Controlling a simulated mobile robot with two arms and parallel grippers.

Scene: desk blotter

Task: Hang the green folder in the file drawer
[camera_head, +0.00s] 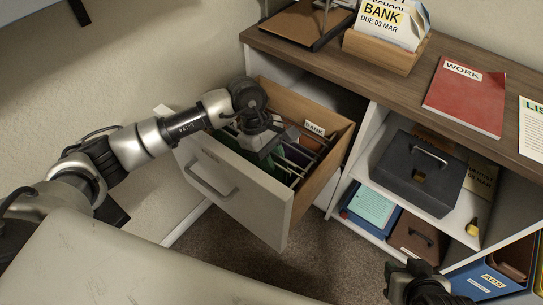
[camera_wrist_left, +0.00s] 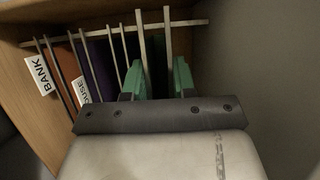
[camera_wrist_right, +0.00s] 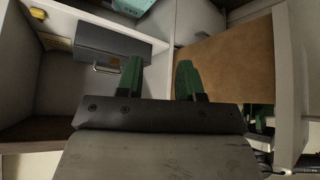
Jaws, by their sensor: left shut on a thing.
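The file drawer (camera_head: 238,190) is pulled out of the cabinet, with several coloured folders hanging in it. My left gripper (camera_head: 262,143) is down at the drawer's top, among the folder rails. In the left wrist view its green fingertips (camera_wrist_left: 158,80) stand either side of the green folder (camera_wrist_left: 156,52), with light rails rising between them. The gripper hides most of this folder; I cannot tell whether its rail rests on the drawer sides. My right gripper (camera_head: 415,285) is low in front of the shelves. In the right wrist view its fingers (camera_wrist_right: 158,80) are apart and empty.
Folders with tabs reading BANK (camera_wrist_left: 40,74) and, partly hidden, OUSE (camera_wrist_left: 82,90) hang beside my left gripper. A dark grey box (camera_head: 408,172) sits on the open shelf. A red WORK folder (camera_head: 466,98) and a wooden letter holder (camera_head: 385,52) are on the cabinet top.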

